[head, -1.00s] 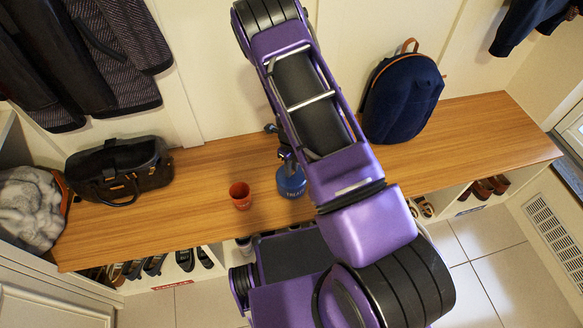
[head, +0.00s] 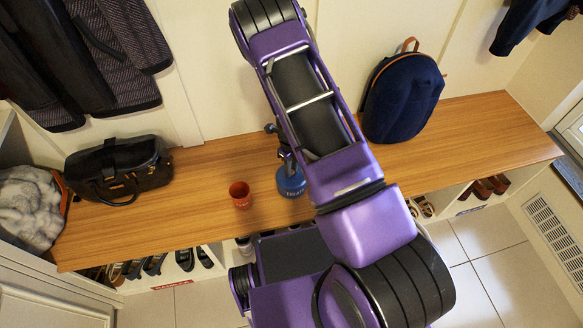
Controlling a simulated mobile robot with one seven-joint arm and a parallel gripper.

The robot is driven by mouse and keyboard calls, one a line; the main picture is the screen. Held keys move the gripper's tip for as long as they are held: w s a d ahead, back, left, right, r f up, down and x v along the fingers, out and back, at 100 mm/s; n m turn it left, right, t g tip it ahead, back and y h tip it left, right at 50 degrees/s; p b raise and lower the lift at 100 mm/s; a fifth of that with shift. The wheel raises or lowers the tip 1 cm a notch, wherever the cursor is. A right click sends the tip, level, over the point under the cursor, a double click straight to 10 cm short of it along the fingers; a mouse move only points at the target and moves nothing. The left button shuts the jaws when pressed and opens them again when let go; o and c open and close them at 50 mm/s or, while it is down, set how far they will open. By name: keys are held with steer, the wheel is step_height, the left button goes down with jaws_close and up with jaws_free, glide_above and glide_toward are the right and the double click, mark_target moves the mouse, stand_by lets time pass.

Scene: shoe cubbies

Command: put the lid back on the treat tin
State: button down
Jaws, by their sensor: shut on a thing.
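The blue treat tin (head: 292,188), with pale lettering on its side, stands upright on the wooden bench near the front edge, below and left of my arm. My gripper (head: 289,168) is directly over the tin, pointing down, and is shut on the lid. The lid is small and mostly hidden by the gripper and arm. It is at or just above the tin's top; I cannot tell whether it is seated on the rim.
A red-orange cup (head: 240,195) stands close to the left of the tin. A black handbag (head: 120,172) is farther left on the bench (head: 205,215), and a navy backpack (head: 402,98) leans against the wall at right. Shoes fill the cubbies below.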

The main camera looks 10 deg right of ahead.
steer(key=shift+c, duration=0.8)
jaws_free()
steer(key=shift+r, duration=0.1)
steer(key=shift+r+p, duration=2.65)
steer(key=shift+r, duration=0.75)
jaws_close()
steer(key=shift+f, duration=0.25)
